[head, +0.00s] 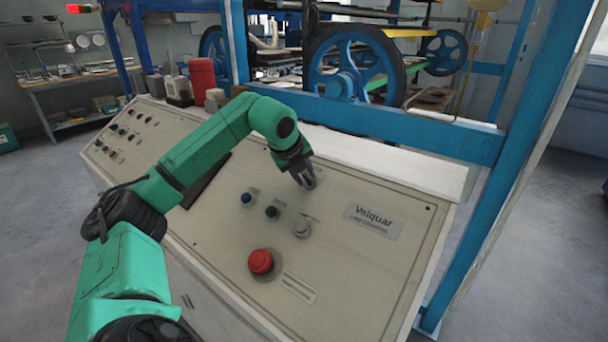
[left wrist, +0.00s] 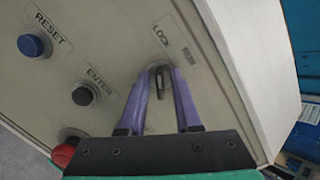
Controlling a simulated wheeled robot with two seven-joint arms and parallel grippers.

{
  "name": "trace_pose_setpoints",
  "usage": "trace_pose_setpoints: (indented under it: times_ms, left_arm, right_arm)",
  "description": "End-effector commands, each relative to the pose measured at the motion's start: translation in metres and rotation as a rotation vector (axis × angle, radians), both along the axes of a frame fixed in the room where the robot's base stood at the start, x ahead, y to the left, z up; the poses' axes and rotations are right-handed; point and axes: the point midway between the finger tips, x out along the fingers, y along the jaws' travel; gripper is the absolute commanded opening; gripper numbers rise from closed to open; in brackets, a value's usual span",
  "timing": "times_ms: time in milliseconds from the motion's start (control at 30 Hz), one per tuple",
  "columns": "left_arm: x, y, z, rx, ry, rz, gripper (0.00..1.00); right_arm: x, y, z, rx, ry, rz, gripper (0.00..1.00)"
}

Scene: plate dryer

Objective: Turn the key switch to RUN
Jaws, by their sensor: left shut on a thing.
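My left gripper (head: 306,182) reaches down to the upper part of the sloping control panel (head: 365,265). In the left wrist view its two purple fingers (left wrist: 162,75) close from both sides on the dark key (left wrist: 159,84) of the key switch. A partly readable label that looks like LOCK stands just above the key, with smaller blurred lettering to its right. No RUN label can be read. In the head view the fingers hide most of the key switch. My right gripper is not in view.
A blue RESET button (left wrist: 32,44), a black ENTER button (left wrist: 86,93) and a red mushroom button (head: 260,262) are close by. A silver knob (head: 302,227) sits below the gripper. A blue frame (head: 400,130) with wheels stands behind the panel.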

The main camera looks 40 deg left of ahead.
Motion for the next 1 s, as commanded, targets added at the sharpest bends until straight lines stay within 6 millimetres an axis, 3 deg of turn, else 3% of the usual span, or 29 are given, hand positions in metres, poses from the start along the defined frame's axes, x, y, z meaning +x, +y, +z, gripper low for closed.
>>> trace_pose_setpoints:
  times_ms: [367,1000]
  left_arm:
    - [0.0003,-0.0003,-0.0002,0.067,0.011,-0.117,0.0]
    - [0.0019,-0.0018,0.0009,0.356,0.041,-0.612,0.0]
  right_arm:
    - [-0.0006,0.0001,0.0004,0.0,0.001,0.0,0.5]
    - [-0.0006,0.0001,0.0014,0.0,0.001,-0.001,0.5]
